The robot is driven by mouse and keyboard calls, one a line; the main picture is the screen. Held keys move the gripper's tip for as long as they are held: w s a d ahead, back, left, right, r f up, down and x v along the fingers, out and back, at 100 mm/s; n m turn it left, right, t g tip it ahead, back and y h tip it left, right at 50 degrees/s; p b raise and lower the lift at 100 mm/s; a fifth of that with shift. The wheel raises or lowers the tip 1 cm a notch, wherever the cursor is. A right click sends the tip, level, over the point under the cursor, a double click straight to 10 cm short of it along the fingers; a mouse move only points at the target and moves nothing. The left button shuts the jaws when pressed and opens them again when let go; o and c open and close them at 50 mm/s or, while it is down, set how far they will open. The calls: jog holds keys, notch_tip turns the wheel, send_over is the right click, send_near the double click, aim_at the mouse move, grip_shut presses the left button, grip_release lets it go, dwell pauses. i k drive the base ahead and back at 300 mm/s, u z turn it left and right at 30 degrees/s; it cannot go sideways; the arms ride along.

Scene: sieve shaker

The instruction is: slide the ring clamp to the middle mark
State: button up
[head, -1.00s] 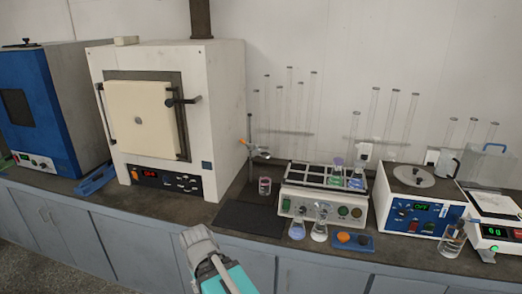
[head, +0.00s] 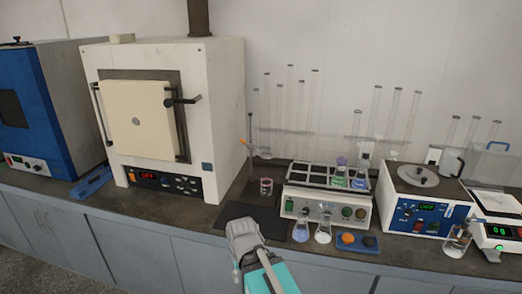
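The ring clamp (head: 256,150) sits part way up a thin upright rod (head: 250,128) beside the white furnace, with an orange knob on its left side. Its ring sticks out to the right. Marks on the rod are too small to make out. My gripper (head: 242,228) is low in the picture, in front of the stand and apart from the clamp, over the front of the dark mat. Its fingers are too small and turned away to show whether they are open.
A small beaker (head: 266,187) stands just below the ring. The white furnace (head: 220,110) rises close on the left. A white rack unit (head: 327,206) with flasks in front is close on the right. The dark mat (head: 268,221) is clear of objects.

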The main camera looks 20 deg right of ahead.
aim_at(254, 147)
jog(key=z, duration=0.1)
jog(key=i, duration=1)
jog(key=u, duration=0.05)
